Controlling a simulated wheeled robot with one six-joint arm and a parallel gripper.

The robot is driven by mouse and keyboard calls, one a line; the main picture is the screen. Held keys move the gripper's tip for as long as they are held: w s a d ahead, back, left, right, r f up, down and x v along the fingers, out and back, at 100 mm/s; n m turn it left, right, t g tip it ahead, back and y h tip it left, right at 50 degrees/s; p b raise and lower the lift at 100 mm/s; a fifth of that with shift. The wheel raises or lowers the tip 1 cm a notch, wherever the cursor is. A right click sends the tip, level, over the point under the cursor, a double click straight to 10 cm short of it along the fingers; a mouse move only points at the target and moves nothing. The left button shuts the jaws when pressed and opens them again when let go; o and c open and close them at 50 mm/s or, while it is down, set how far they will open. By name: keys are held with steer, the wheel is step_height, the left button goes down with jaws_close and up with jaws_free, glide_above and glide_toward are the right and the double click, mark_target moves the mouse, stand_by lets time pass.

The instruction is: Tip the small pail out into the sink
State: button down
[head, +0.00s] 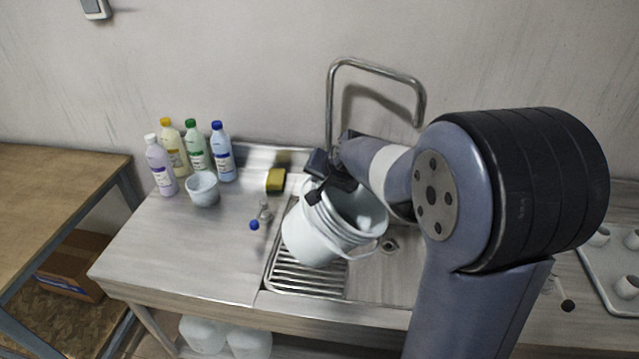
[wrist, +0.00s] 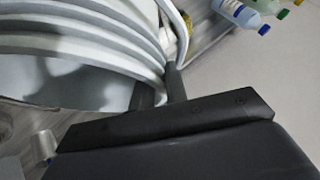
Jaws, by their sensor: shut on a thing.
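The small pail (head: 308,240) is white with a ridged rim and a wire-like handle hanging at its right. It is tilted, with its mouth facing up and to the right, above the ribbed drainer and the left side of the sink (head: 382,287). My gripper (head: 318,190) is shut on the pail's rim at its upper left. In the wrist view the dark fingers (wrist: 157,94) close on the edge beside the pail's ridges (wrist: 75,45). The pail's contents cannot be made out. My arm hides much of the sink's right side.
A steel faucet (head: 329,105) arches behind the sink. The left front of the counter (head: 180,255) is clear.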

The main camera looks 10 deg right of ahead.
steer(key=shift+s+d+r+t+y+b, duration=0.1)
steer(key=shift+s+d+t+y+b, duration=0.15)
steer(key=shift+d+b, duration=0.75)
steer(key=shift+s+d+r+t+y+b, duration=0.15)
steer(key=shift+d+y+b, duration=0.1)
steer(key=shift+b, duration=1.45)
steer(key=d+b, duration=0.1)
steer(key=b, duration=0.1)
steer(key=s+d+m+y+b, duration=0.1)
steer(key=d+b, duration=0.1)
steer(key=b, duration=0.1)
steer(key=d+t+y+b, duration=0.1)
steer(key=d+b, duration=0.1)
steer(key=b, duration=0.1)
steer(key=shift+s+d+f, duration=0.1)
steer(key=shift+s+f, duration=0.05)
steer(key=shift+s, duration=0.25)
steer(key=shift+s+a+m+y+b, duration=0.3)
steer(key=shift+y+b, duration=0.3)
steer(key=shift+b, duration=0.45)
steer(key=shift+s+d+f+t+b, duration=0.1)
steer(key=shift+s+d+t+b, duration=0.2)
steer(key=shift+d+b, duration=0.4)
steer(key=shift+d+y+b, duration=0.15)
steer(key=shift+y+b, duration=0.25)
steer(key=shift+b, duration=0.2)
